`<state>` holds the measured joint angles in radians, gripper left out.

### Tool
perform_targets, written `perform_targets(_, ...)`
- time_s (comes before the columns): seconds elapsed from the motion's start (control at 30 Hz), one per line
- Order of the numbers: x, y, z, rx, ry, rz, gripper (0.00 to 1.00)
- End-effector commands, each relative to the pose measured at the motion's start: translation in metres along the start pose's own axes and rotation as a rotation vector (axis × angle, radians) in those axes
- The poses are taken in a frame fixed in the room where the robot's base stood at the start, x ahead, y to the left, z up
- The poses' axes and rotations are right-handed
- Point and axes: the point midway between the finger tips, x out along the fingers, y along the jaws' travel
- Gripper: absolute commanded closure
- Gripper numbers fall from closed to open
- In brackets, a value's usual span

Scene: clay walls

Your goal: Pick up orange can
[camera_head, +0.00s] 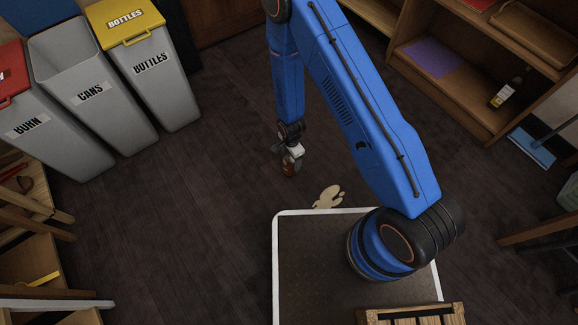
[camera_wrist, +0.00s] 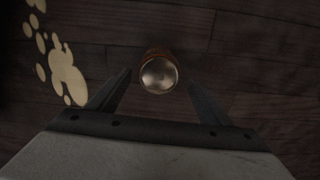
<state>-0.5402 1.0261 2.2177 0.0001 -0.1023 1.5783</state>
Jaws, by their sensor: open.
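The orange can (camera_wrist: 159,73) stands upright on the dark wood floor in the wrist view, its round metallic top facing the camera and a sliver of orange-brown side showing. My gripper (camera_wrist: 158,78) is open, with one finger on each side of the can and a gap visible on both sides. In the head view my gripper (camera_head: 288,157) is low over the floor near the middle, and a small reddish-brown part of the can (camera_head: 289,169) shows at its tip. Most of the can is hidden there by the gripper.
A pale spill (camera_head: 328,197) lies on the floor close to the can. A grey bin labelled CANS (camera_head: 92,110) stands open at left, between the yellow-lidded BOTTLES bin (camera_head: 155,85) and the BURN bin (camera_head: 55,140). Shelves (camera_head: 450,95) stand at right. The floor between is clear.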

Motion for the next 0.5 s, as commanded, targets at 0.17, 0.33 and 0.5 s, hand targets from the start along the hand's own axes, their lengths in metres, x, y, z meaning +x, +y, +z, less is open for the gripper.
perform_targets(0.17, 0.01, 0.0, 0.0, 0.0, 0.0, 0.0, 0.27)
perform_targets(0.33, 0.02, 0.002, 0.004, -0.002, 0.0, 0.001, 0.27)
perform_targets(0.5, 0.042, 0.005, 0.012, -0.001, 0.0, 0.003, 0.27)
